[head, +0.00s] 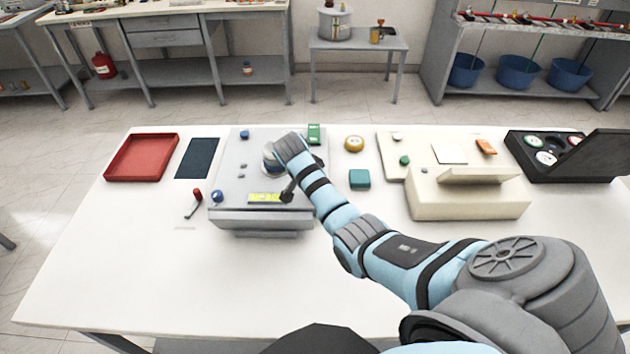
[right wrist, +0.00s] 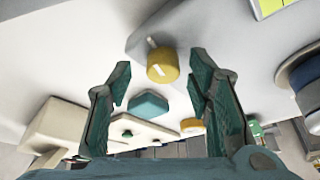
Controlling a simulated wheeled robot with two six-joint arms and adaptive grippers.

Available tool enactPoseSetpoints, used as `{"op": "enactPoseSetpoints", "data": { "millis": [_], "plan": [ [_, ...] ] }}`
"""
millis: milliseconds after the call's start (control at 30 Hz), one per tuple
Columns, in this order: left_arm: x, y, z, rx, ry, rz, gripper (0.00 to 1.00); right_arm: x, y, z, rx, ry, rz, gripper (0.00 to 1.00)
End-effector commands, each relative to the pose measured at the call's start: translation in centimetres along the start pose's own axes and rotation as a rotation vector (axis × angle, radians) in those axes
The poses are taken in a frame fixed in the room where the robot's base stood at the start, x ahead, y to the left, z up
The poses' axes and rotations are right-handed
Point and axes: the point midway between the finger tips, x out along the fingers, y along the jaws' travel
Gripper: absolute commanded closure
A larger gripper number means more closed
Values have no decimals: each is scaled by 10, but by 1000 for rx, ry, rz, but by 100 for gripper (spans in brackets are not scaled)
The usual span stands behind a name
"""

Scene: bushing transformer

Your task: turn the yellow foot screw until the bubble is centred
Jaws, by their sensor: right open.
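The gripper also shows, dark, over the plate in the head view (head: 289,188). The yellow-green level vial (head: 265,197) lies at the plate's front. Its bubble is too small to read. My left gripper is out of view.
The grey plate (head: 236,170) carries two blue knobs (head: 217,196) (head: 244,134). A teal block (head: 359,178), a yellow disc (head: 354,143) and a green block (head: 315,130) stand nearby. A red-handled lever (head: 194,203) is at left. The table's front is clear.

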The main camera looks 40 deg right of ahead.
Motion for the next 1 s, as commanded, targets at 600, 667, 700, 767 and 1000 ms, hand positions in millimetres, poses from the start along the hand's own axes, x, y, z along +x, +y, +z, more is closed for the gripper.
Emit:
{"op": "enactPoseSetpoints", "data": {
  "millis": [600,667,700,767,1000],
  "plan": [
    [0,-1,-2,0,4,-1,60,-1,0,0,-7,1,-4,100],
    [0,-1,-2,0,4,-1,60,-1,0,0,-15,1,-8,100],
    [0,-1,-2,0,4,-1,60,-1,0,0,-23,1,-11,100],
    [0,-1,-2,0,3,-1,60,-1,0,0,-40,1,-18,100],
    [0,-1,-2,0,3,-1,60,-1,1,-1,-162,3,-68,100]
  ]
}}
